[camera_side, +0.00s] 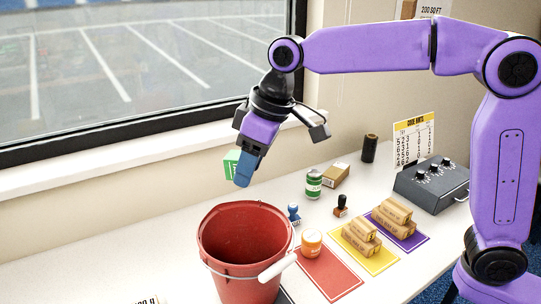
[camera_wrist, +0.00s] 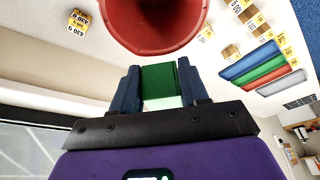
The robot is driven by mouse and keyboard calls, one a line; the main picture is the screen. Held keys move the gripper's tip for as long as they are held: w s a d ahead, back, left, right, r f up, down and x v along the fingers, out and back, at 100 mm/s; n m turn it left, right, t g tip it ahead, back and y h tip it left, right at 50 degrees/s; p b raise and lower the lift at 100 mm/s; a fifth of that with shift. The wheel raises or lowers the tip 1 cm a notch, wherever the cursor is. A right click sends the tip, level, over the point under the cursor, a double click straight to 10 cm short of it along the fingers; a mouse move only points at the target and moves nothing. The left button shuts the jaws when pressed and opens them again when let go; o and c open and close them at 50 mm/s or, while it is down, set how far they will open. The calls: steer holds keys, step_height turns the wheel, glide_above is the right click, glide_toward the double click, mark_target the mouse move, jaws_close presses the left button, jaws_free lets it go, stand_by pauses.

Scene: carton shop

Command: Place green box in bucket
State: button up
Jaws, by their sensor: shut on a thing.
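The green box (camera_side: 231,164) is held in my gripper (camera_side: 243,172), up in the air behind the bucket in the side view. In the wrist view the green box (camera_wrist: 159,82) sits between the two blue fingers of my gripper (camera_wrist: 159,88), which are shut on it. The red bucket (camera_side: 245,248) stands open on the white table with its white-gripped handle hanging toward the front right. Its inside looks empty where I can see it. In the wrist view the bucket (camera_wrist: 152,28) is just beyond the fingertips, cut off by the top edge.
Right of the bucket are an orange jar (camera_side: 311,243), a blue stamp (camera_side: 294,213), a green can (camera_side: 313,184) and a dark stamp (camera_side: 341,206). Small cartons lie on yellow (camera_side: 372,258) and purple (camera_side: 404,232) mats. A red mat (camera_side: 328,274) is beside them. The window sill (camera_side: 110,168) runs behind.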

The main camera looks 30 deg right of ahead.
step_height(320, 180, down, 15)
steer(key=shift+t+y, duration=0.3)
stand_by(1.0)
steer(key=shift+d, duration=0.1)
steer(key=o, duration=1.1)
steer(key=shift+o, duration=0.2)
step_height(320, 180, up, 7)
